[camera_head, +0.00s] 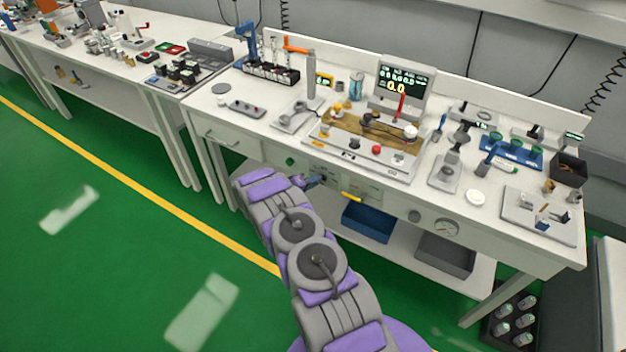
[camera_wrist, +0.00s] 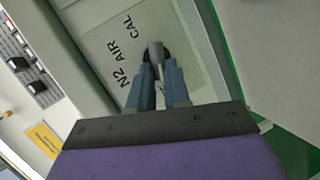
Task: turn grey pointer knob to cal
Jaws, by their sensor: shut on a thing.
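The grey pointer knob (camera_wrist: 155,52) shows in the wrist view on a pale panel plate (camera_wrist: 190,62), with the printed labels N2, AIR and CAL beside it. CAL (camera_wrist: 126,27) is the topmost label in that view, AIR is in the middle and N2 is the lowest. My gripper (camera_wrist: 158,72) has its two blue-grey fingers on either side of the knob, shut on it. The fingers hide part of the knob, and I cannot tell for certain which label it points at. In the head view my gripper (camera_head: 320,181) is at the bench's front panel, and the knob is mostly hidden.
A yellow handle (camera_head: 351,197) and a round gauge (camera_head: 446,228) are on the bench front to the right. A blue bin (camera_head: 367,222) stands on the lower shelf. Above, the bench top holds a display (camera_head: 404,82) and several small devices. The green floor at left is clear.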

